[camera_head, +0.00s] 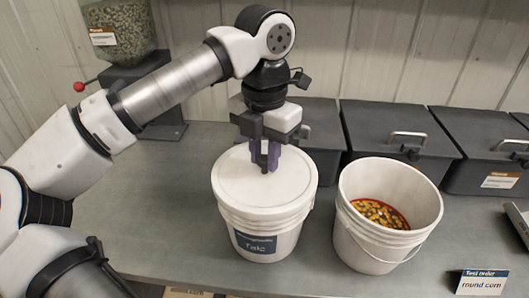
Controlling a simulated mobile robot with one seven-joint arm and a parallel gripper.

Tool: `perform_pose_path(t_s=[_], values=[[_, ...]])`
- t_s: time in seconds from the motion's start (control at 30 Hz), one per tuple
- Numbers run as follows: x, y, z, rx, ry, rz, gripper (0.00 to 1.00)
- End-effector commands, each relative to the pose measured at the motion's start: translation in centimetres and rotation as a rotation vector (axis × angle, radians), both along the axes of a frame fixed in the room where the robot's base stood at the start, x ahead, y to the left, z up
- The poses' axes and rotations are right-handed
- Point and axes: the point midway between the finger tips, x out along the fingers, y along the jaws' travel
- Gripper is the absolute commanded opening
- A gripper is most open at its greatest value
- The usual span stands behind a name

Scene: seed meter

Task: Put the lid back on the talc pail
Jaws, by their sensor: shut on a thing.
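The talc pail (268,240) is a white bucket with a dark "Talc" label, standing on the grey bench. Its white lid (240,182) lies over the pail's top and looks level. From this view I cannot tell whether it is pressed fully down at the rim. My gripper (265,168) points down at the middle of the lid. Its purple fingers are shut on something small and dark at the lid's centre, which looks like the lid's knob. The fingers hide most of that part.
An open white pail (350,215) with orange and yellow seed inside stands close to the right. Dark lidded bins (385,130) line the back wall. A seed hopper (122,35) stands at back left. A "round corn" card (482,282) is at front right.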

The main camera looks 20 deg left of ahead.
Motion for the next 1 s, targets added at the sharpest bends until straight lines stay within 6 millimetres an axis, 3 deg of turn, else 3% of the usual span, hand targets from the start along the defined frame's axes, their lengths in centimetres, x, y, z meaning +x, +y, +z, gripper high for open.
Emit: perform_pose_path(t_s=[0.2,0.23,0.4,0.6,0.8,1.0], values=[[0.00,0.00,0.03,0.000,0.000,0.000,0.01],[0.00,0.00,0.03,0.000,0.000,0.000,0.25],[0.00,0.00,0.02,0.000,0.000,0.000,0.48],[0.00,0.00,0.01,0.000,0.000,0.000,0.49],[0.00,0.00,0.00,0.000,0.000,0.000,0.71],[0.00,0.00,0.01,0.000,0.000,0.000,0.71]])
